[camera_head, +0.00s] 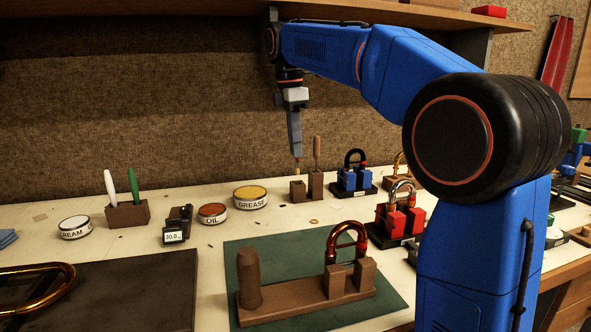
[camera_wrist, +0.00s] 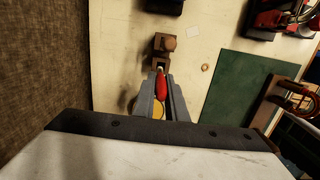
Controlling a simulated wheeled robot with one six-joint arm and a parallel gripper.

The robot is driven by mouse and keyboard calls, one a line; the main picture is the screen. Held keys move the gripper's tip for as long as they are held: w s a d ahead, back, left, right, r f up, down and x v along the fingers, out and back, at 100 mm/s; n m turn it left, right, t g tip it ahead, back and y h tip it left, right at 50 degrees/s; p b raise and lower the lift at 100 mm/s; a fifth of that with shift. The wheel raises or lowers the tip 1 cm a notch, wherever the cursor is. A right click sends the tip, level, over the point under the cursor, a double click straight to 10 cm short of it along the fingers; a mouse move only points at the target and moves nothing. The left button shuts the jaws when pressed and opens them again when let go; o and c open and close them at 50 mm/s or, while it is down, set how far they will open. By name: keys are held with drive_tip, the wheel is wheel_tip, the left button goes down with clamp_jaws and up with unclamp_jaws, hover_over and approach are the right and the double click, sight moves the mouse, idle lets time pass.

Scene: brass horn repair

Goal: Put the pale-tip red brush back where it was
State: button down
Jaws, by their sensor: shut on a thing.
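My gripper (camera_head: 296,150) points down over the bench at the back and is shut on the red brush (camera_wrist: 162,86). The wrist view shows the brush's red body between my two fingers (camera_wrist: 162,95), with its pale end toward a brown wooden holder (camera_wrist: 158,61). In the head view the fingers hide most of the brush; only a small pale end shows below them. The holder (camera_head: 298,191) is directly below, with a lower left part and a taller right part. A wooden-handled tool (camera_head: 317,150) stands upright in the taller part. I cannot tell whether the brush touches the holder.
A grease tin (camera_head: 250,197), an oil tin (camera_head: 212,214) and a cream tin (camera_head: 75,228) stand left of the holder. A block with white and green tools (camera_head: 127,214) is farther left. Blue padlock-like clamps (camera_head: 356,178) stand close right. A green mat (camera_head: 240,262) lies in front.

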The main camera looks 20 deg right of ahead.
drive_tip(key=shift+s+f, duration=0.1)
drive_tip(key=shift+f, duration=3.25)
drive_tip(key=shift+f, duration=0.1)
drive_tip(key=c, duration=1.8)
unclamp_jaws()
wheel_tip(320, 180, up, 8)
drive_tip(key=shift+a+f, duration=0.15)
drive_tip(key=shift+a, duration=0.15)
